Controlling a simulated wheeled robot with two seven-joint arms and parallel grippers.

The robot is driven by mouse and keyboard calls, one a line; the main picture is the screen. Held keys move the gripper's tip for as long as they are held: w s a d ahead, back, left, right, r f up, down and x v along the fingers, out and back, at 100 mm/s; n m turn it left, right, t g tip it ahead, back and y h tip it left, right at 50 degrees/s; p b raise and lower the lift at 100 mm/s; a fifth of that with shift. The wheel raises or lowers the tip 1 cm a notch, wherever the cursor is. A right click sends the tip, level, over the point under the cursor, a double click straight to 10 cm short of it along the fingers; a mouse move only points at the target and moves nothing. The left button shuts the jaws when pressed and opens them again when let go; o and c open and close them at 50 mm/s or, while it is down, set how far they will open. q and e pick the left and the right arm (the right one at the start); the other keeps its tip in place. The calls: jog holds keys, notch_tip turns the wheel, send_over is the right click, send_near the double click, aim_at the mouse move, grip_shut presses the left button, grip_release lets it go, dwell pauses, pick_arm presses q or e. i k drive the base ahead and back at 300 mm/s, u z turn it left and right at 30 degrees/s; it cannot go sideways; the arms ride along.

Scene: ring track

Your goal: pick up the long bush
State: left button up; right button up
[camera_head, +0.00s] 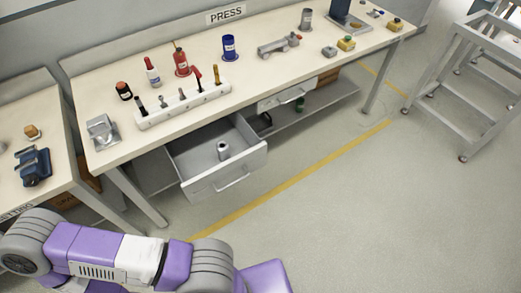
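A grey upright cylinder with a dark hole in its top (223,150), which looks like the long bush, stands in an open drawer (203,184) under the workbench. The drawer is pulled out toward me and its front panel has a bar handle. Nothing touches the cylinder. A purple, white and grey arm of mine crosses the bottom left, below and in front of the drawer. No gripper of mine shows in this view.
The PRESS workbench (275,75) carries a white tool rack (184,106), a blue can (229,46), red bottles, a metal vise and a dark grey cylinder (306,19). A lower shelf (320,110) lies right of the drawer. Floor in front is clear; a grey cart frame (455,110) stands right.

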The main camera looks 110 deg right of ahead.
aim_at(223, 152)
jog(key=z, duration=2.2)
